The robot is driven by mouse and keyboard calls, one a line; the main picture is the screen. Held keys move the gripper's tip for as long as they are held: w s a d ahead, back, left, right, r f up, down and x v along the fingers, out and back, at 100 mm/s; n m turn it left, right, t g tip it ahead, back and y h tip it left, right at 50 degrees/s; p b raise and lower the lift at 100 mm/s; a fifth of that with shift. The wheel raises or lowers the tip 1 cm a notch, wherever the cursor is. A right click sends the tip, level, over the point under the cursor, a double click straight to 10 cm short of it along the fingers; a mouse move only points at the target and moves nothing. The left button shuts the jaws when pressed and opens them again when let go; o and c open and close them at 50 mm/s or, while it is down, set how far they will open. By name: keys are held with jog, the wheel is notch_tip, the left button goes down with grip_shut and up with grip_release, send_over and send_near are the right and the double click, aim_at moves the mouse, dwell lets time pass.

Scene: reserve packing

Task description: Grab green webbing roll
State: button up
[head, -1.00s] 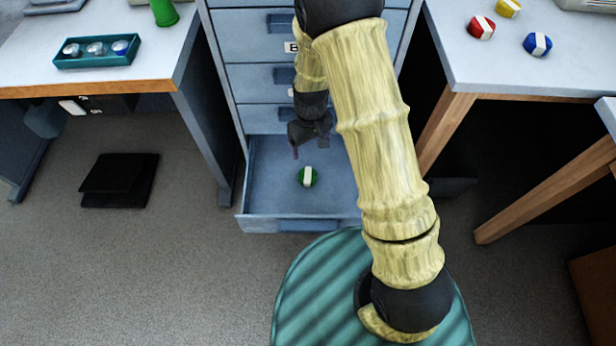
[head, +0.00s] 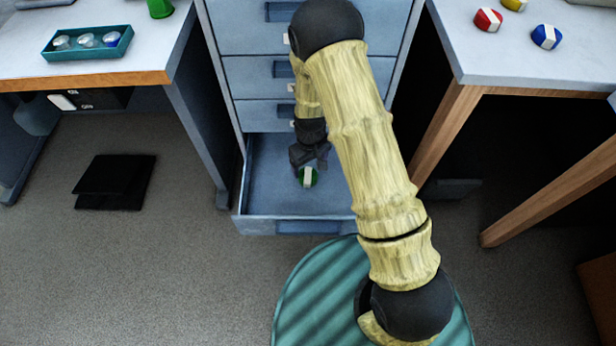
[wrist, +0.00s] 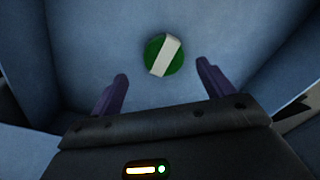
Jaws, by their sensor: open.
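The green webbing roll (head: 308,177), with a white band across it, lies on the floor of the open bottom drawer (head: 262,195). In the wrist view the roll (wrist: 164,55) sits ahead of the fingertips, roughly midway between them from side to side. My gripper (head: 311,163) is inside the drawer space, just behind and above the roll in the head view. In the wrist view its two purple fingers (wrist: 162,70) are apart with nothing between them. I cannot tell the exact height of the fingers above the drawer floor.
The drawer walls surround the gripper, and closed drawers (head: 262,75) rise behind it. The right table (head: 500,60) holds a red-and-white roll (head: 488,20), a blue one (head: 546,37) and a yellow one. The left desk (head: 110,75) bears a teal tray (head: 88,53) with several small items.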

aim_at(309, 177)
jog(key=f+b, duration=0.2)
jog(key=f, duration=0.1)
jog(key=f+b, duration=0.1)
jog(key=f, duration=0.1)
jog(key=shift+s+a+f, duration=0.15)
jog(key=shift+s, duration=0.1)
jog(key=c, duration=1.1)
jog(key=shift+o, duration=0.2)
jog(key=shift+r, duration=0.2)
notch_tip(309, 177, up, 18)
jog(key=p, duration=0.7)
jog(key=shift+f, duration=0.1)
